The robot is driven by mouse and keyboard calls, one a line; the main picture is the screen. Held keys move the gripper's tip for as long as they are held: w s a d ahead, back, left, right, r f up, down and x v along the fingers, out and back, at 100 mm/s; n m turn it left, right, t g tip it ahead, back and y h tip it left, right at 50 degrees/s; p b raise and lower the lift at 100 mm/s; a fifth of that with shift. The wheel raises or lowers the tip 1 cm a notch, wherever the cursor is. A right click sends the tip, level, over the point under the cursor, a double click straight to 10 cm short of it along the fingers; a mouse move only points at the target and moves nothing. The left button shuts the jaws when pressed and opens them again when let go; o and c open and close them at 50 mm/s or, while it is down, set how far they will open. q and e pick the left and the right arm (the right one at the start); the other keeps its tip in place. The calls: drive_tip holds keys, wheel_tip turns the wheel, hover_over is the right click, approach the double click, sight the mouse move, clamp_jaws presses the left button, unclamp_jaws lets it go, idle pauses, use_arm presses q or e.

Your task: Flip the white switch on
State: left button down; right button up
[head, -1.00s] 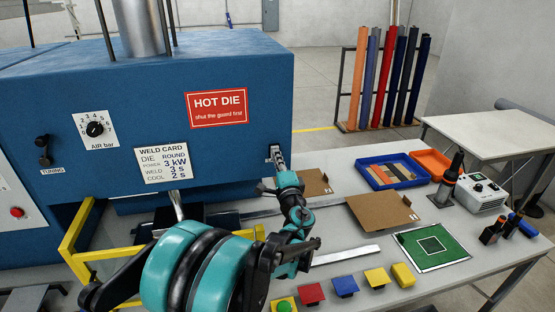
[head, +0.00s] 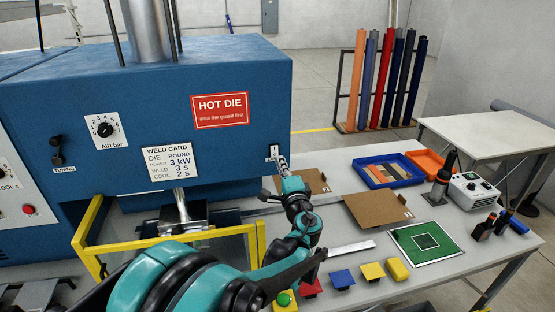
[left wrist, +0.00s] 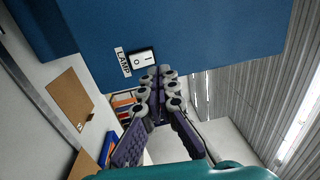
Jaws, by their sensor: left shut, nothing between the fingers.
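The white rocker switch (left wrist: 142,58), marked with a circle and a bar in a dark frame, sits on the blue machine's face beside a label reading LAMP (left wrist: 123,62). In the head view the switch (head: 274,152) is small, at the right end of the machine front. My left gripper (head: 281,160) is shut and empty, its fingertips just below and right of the switch. In the left wrist view the shut fingertips (left wrist: 160,71) lie close beside the bar-marked end. I cannot tell whether they touch it, or which side is pressed in. My right gripper is out of view.
The blue machine (head: 230,75) fills the left, with a yellow guard frame (head: 88,228) in front. The bench below holds cardboard pieces (head: 374,209), a blue tray (head: 368,180), a green mat (head: 405,245) and coloured blocks (head: 342,279).

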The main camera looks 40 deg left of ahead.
use_arm(q)
drive_tip(key=v, duration=0.3)
drive_tip(key=r+v, duration=0.1)
drive_tip(key=v, duration=0.1)
drive_tip(key=shift+s+d+f, duration=0.1)
drive_tip(key=shift+s+d, duration=0.05)
drive_tip(key=shift+d, duration=0.2)
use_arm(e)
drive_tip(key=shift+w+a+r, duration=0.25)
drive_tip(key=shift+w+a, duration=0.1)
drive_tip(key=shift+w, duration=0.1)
